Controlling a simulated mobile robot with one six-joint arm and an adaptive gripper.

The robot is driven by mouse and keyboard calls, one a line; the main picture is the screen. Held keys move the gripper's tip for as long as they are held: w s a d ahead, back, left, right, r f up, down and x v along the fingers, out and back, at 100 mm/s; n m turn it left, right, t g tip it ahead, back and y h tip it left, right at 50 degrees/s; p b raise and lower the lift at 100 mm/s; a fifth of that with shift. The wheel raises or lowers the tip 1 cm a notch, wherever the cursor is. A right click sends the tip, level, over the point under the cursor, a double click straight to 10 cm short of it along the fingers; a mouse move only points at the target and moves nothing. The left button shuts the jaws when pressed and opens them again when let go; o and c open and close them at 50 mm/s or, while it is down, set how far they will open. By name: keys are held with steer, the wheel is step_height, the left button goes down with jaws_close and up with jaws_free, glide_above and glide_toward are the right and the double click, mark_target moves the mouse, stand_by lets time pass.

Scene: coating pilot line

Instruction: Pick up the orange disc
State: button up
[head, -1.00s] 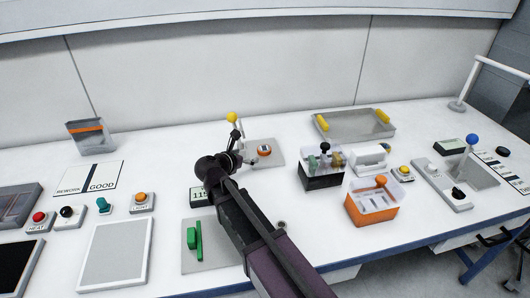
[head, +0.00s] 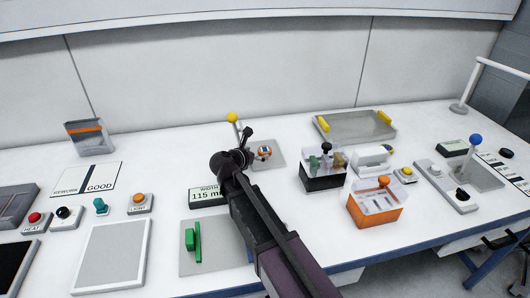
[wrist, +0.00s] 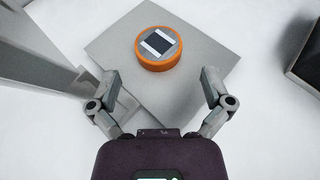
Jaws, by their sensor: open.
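The orange disc (wrist: 158,64) lies on a flat grey plate (wrist: 112,46) in the wrist view. It has an orange rim and a grey top with a dark square between two white strips. My gripper (wrist: 162,84) is open and empty in the wrist view. Its two fingers stand wide apart, on the near side of the disc to its left and right. The disc lies just beyond the fingertips; I cannot tell the height gap.
A lever with a yellow ball (head: 232,117) stands close to the plate's left. A black-based box with small bottles (head: 322,180) stands to the right, with an orange bin (head: 374,215) nearer. A width display (head: 207,196) and green-block plate lie left of my arm.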

mark_target(264, 150)
steer(key=shift+b+x, duration=0.7)
steer(key=shift+x, duration=1.7)
steer(key=shift+r, duration=0.1)
steer(key=c, duration=1)
steer(key=shift+r, duration=0.15)
steer(key=shift+r+p, duration=0.6)
steer(key=shift+p, duration=0.2)
steer(key=shift+s+r, duration=0.15)
steer(key=shift+s, duration=0.1)
steer(key=s+d, duration=0.1)
steer(key=s, duration=0.4)
steer(key=s+d, duration=0.2)
steer(key=s, duration=0.4)
steer(key=s+d, duration=0.2)
steer(key=s, duration=0.3)
steer(key=shift+s, duration=0.4)
